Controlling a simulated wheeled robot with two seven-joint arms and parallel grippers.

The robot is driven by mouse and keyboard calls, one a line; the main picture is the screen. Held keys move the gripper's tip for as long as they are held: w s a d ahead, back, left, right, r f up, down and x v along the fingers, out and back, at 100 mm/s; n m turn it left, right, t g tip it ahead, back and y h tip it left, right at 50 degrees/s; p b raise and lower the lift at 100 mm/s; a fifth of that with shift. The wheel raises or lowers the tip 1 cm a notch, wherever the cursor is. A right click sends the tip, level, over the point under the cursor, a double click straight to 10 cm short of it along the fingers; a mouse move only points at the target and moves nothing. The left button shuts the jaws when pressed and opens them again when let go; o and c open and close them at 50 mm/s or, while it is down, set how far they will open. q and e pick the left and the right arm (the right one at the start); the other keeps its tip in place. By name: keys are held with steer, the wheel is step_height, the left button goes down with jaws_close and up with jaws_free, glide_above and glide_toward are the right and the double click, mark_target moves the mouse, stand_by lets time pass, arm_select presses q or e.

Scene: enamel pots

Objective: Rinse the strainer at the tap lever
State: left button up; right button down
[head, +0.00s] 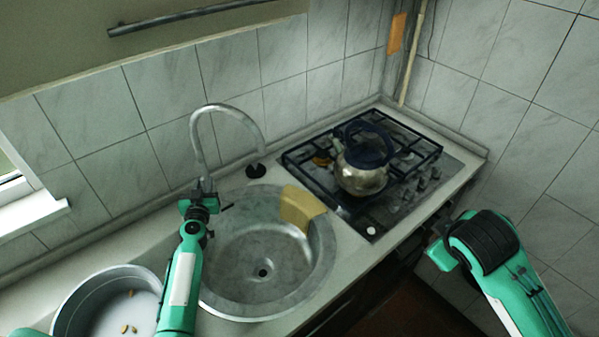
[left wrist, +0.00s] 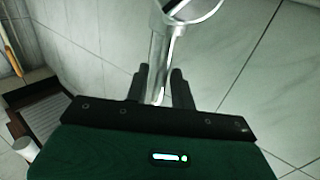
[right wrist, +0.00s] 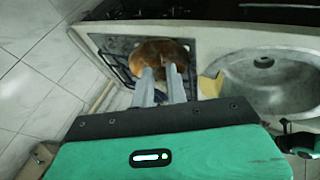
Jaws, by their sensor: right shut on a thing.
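The steel tap (head: 198,150) arches up behind the sink (head: 262,240). My left gripper (head: 202,197) is at the tap's base. In the left wrist view the fingers of my left gripper (left wrist: 160,85) stand apart on either side of the tap's post (left wrist: 158,68); I cannot make out a separate lever. My right gripper (right wrist: 160,84) is shut, with a brown rounded thing, seemingly the strainer (right wrist: 160,55), at its fingertips. In the head view my right wrist hides the gripper and this thing.
A kettle (head: 360,178) stands on the hob (head: 300,160). A yellow cloth (head: 300,208) lies over the sink's rim. A round grey pan (head: 95,292) with a few small pieces stands at the lower left. The sink bowl is empty.

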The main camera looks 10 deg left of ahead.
arm_select(q)
steer(key=shift+w, duration=0.1)
jaws_close()
arm_select(e)
steer(key=shift+f, duration=0.1)
arm_select(q)
steer(key=shift+f+b, duration=0.2)
steer(key=shift+b, duration=0.3)
arm_select(e)
steer(key=shift+f, duration=0.4)
arm_select(q)
steer(key=b, duration=0.3)
steer(key=shift+s+f+t, duration=0.1)
steer(key=shift+s+t, duration=0.2)
arm_select(e)
step_height(320, 180, down, 3)
steer(key=shift+f, duration=0.2)
arm_select(q)
steer(key=shift+s+d+r+t+b, duration=0.1)
steer(key=shift+s+r+t+b, duration=0.15)
steer(key=shift+b, duration=0.75)
arm_select(e)
steer(key=shift+f, duration=0.8)
